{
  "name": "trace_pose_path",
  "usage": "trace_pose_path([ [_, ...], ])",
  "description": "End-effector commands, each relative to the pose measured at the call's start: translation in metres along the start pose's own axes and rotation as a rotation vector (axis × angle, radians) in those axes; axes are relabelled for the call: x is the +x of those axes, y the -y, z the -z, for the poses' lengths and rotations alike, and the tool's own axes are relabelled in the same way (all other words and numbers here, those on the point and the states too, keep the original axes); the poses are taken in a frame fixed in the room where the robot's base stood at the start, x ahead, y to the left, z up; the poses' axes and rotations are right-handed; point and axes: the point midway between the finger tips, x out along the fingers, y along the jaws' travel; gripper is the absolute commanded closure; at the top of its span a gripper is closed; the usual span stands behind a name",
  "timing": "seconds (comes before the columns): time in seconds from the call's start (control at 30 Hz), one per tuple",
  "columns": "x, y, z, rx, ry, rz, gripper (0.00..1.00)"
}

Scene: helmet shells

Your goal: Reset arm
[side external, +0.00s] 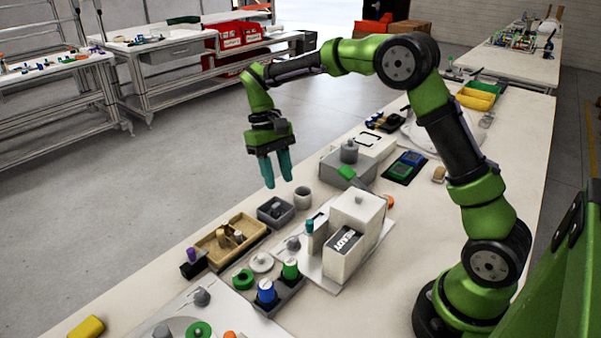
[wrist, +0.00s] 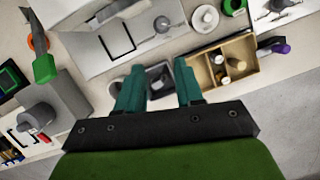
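My green arm reaches over the bench from the right in the side external view. My gripper (side external: 276,170) has teal fingers that point down, apart from each other, with nothing between them. It is in the air above the bench's far edge, above and behind a small grey cup (side external: 302,197) and a dark grey square bin (side external: 275,211). In the wrist view the fingers of my gripper (wrist: 156,85) are also spread, with the bin (wrist: 156,77) seen below between them.
Below stand a wooden divided tray (side external: 231,241), a white box marked READY (side external: 345,253), and a rack with blue and green capped bottles (side external: 277,288). A grey block with a cylinder (side external: 348,165) stands to the right. The floor beyond the bench is open.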

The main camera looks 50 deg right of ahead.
Motion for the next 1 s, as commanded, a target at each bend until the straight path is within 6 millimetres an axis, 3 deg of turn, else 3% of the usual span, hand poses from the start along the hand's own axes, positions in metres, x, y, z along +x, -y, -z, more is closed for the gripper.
trace_pose_path([
  [0.27,-0.021,-0.006,-0.062,0.004,-0.25,0.076,0.64],
  [0.4,-0.029,-0.01,-0.103,0.024,-0.401,0.142,0.64],
  [0.7,-0.025,-0.022,-0.183,0.07,-0.697,0.299,0.64],
  [0.9,-0.023,-0.027,-0.214,0.068,-0.802,0.361,0.64],
  [1.0,-0.029,-0.028,-0.219,0.06,-0.836,0.373,0.64],
])
